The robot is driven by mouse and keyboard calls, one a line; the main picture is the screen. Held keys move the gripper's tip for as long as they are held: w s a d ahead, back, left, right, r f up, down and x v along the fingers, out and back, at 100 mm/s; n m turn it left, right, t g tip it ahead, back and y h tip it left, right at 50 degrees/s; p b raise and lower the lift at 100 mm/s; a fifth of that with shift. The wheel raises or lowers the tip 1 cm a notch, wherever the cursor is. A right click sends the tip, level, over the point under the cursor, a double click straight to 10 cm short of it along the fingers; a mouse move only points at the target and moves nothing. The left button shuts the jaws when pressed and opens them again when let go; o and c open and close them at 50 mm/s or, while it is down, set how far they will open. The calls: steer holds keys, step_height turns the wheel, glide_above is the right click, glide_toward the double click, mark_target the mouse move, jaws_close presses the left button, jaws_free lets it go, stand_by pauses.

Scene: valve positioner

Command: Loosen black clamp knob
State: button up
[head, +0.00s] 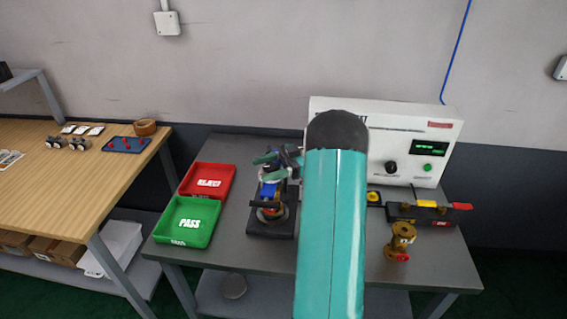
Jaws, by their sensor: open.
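A black fixture (262,228) stands on the grey table, left of my teal arm. It bears a device with a blue upper part (268,190) and brass-coloured parts low down. A short black bar (261,204) sticks out to the left at the device's lower part; I cannot tell whether it belongs to the clamp knob. My gripper (264,167) is open, just above the blue part, with its teal fingers pointing left. I cannot tell whether it touches anything. The clamp knob itself is too small or hidden to make out.
A red REJECT tray (222,169) and a green PASS tray (176,240) lie at the left. A white control box (440,165) stands at the back. A brass valve (402,238) and a black block with red and yellow handles (423,216) are at the right.

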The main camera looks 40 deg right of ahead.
steer(key=v, duration=1.3)
steer(key=shift+s+d, duration=0.1)
steer(key=a+r+m+t+h, duration=0.3)
steer(key=a+m+t+h, duration=0.25)
steer(key=a+t, duration=0.3)
steer(key=s+a+f+m+t+h, duration=0.3)
steer(key=s+m+h, duration=0.5)
steer(key=h, duration=0.5)
steer(key=shift+m+y, duration=0.25)
steer(key=shift+m, duration=0.3)
steer(key=w, duration=1.4)
steer(key=shift+w+d, duration=0.1)
steer(key=shift+d, duration=0.15)
